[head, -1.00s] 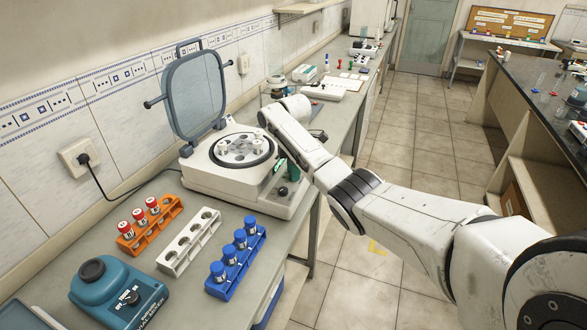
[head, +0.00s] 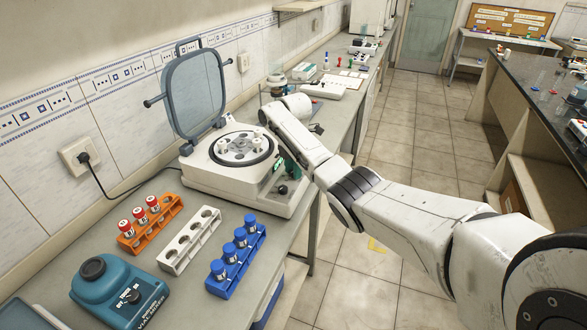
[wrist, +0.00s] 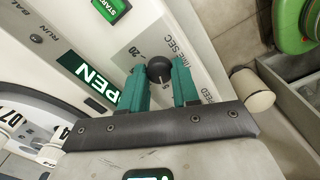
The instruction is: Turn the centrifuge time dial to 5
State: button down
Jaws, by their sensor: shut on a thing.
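The white centrifuge (head: 222,187) stands on the bench with its lid (head: 195,93) up and a rotor (head: 243,149) showing inside. In the wrist view the black time dial (wrist: 159,69) sits on the front panel beside the "TIME SEC" lettering, with "20" and "5" printed around it. My gripper (wrist: 162,75) has its teal fingers on either side of the dial and is shut on it. A pale mark on the dial is on its side toward the 5, but its exact alignment is hard to tell. In the head view my arm partly covers the panel.
A green START button (wrist: 110,8) and a green OPEN label (wrist: 88,80) are on the panel near my fingers. An orange rack (head: 150,228), a white rack (head: 190,242), a blue rack (head: 237,262) and a teal vial mixer (head: 117,290) stand in front of the centrifuge.

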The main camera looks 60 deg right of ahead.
jog(key=c, duration=0.8)
grip_release()
notch_tip(320, 180, up, 11)
jog(key=shift+s+f+b, duration=0.1)
jog(key=shift+b, duration=0.65)
